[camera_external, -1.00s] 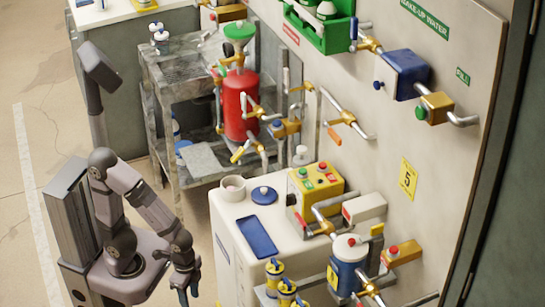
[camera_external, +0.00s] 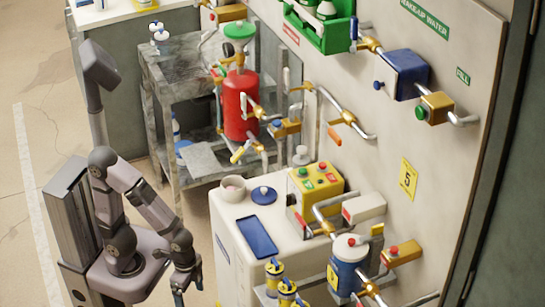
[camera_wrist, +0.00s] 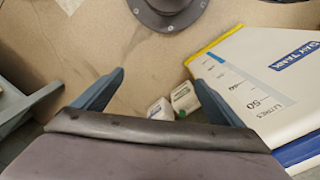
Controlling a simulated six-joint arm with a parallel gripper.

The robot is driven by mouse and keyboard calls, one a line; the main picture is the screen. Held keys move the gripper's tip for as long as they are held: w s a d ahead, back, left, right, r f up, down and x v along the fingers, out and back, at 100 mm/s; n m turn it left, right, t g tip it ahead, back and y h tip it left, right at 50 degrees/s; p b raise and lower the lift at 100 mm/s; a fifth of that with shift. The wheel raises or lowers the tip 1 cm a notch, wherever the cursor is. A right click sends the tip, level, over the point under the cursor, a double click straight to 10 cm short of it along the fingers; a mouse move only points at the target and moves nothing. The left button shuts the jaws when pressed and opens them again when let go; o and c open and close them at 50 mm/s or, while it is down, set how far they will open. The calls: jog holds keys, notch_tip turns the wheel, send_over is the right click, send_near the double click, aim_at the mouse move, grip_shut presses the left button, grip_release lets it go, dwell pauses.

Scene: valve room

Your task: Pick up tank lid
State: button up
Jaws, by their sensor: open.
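The tank lid, a round blue lid with a small knob (camera_external: 263,194), lies on the white top of the day tank (camera_external: 225,212) in the external view. Beside it, to the left, is a round pale open neck (camera_external: 232,187). My gripper (camera_external: 189,289) is low to the left of the tank, below its top and apart from the lid.
A blue rectangular pad (camera_external: 257,237) lies on the tank top. A yellow button box (camera_external: 315,192) and pipework stand behind it. A grey cart (camera_external: 170,85) is farther back. Two small white boxes (camera_wrist: 172,104) are on the floor. Open floor lies left of the tank.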

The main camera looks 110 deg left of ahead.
jog(key=w+a+r+n+t+p, duration=0.1)
jog(key=w+a+r+p, duration=0.2)
jog(key=w+r+p, duration=0.25)
jog(key=w+a+r+t+p, duration=0.1)
jog(key=w+a+r+p, duration=0.25)
jog(key=r+p, duration=0.3)
jog(key=w+a+p, duration=0.1)
jog(key=w+a, duration=0.3)
jog(key=a, duration=0.3)
jog(key=n+t+y, duration=0.2)
jog(key=n, duration=0.2)
send_near(262, 187)
jog(key=x, duration=0.2)
jog(key=shift+f, duration=0.4)
jog(key=shift+m, duration=0.3)
jog(key=shift+p+x, duration=0.95)
jog(key=shift+x, duration=2.7)
jog(key=shift+w+d, duration=0.1)
